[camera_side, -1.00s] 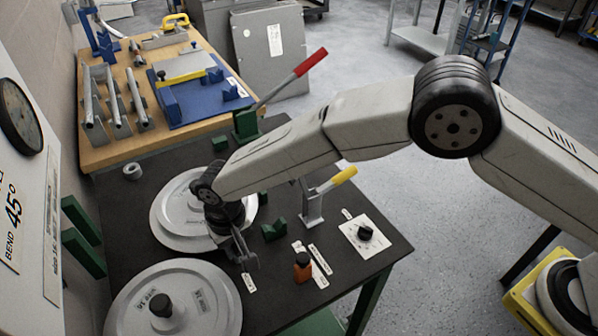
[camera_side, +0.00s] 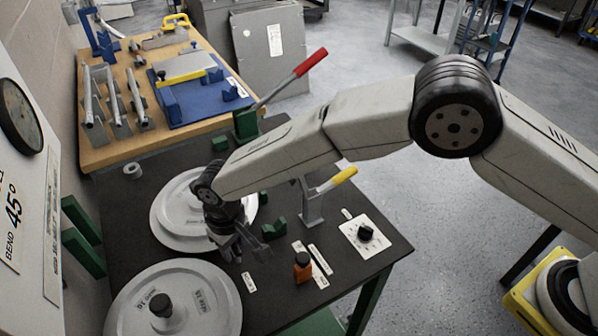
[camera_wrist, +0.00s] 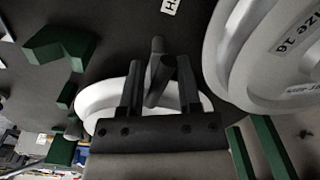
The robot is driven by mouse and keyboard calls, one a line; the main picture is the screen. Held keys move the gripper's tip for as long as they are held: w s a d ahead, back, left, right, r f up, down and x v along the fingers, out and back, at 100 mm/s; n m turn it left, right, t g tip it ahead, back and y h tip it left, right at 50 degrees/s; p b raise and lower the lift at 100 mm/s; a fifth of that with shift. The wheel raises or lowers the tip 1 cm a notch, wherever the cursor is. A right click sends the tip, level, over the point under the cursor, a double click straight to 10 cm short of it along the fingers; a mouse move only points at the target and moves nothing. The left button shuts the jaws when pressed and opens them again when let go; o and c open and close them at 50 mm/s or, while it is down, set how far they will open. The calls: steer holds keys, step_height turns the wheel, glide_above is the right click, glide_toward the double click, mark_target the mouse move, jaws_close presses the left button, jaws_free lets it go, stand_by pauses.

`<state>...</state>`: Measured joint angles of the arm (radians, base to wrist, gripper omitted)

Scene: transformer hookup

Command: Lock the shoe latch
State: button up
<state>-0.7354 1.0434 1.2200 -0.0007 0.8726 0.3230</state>
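My gripper (camera_side: 252,250) hangs low over the dark bench, at the right edge of the rear grey disc. In the wrist view its two dark fingers (camera_wrist: 160,72) stand apart. A dark round-ended handle (camera_wrist: 157,48) shows between them; I cannot tell whether they touch it. It could be the latch handle, but its base is hidden by the gripper. In the side view, a small white label (camera_side: 249,282) lies below the gripper, its text too small to read. A yellow-handled lever (camera_side: 338,180) on a grey bracket stands to the right, clear of the gripper.
The rear disc (camera_side: 172,226) and front disc (camera_side: 205,318) fill the left. A green block (camera_side: 274,229) sits beside the gripper. A red-handled lever (camera_side: 310,62) rises behind.

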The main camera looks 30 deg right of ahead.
steer(key=shift+o, duration=0.6)
steer(key=shift+r, duration=3.9)
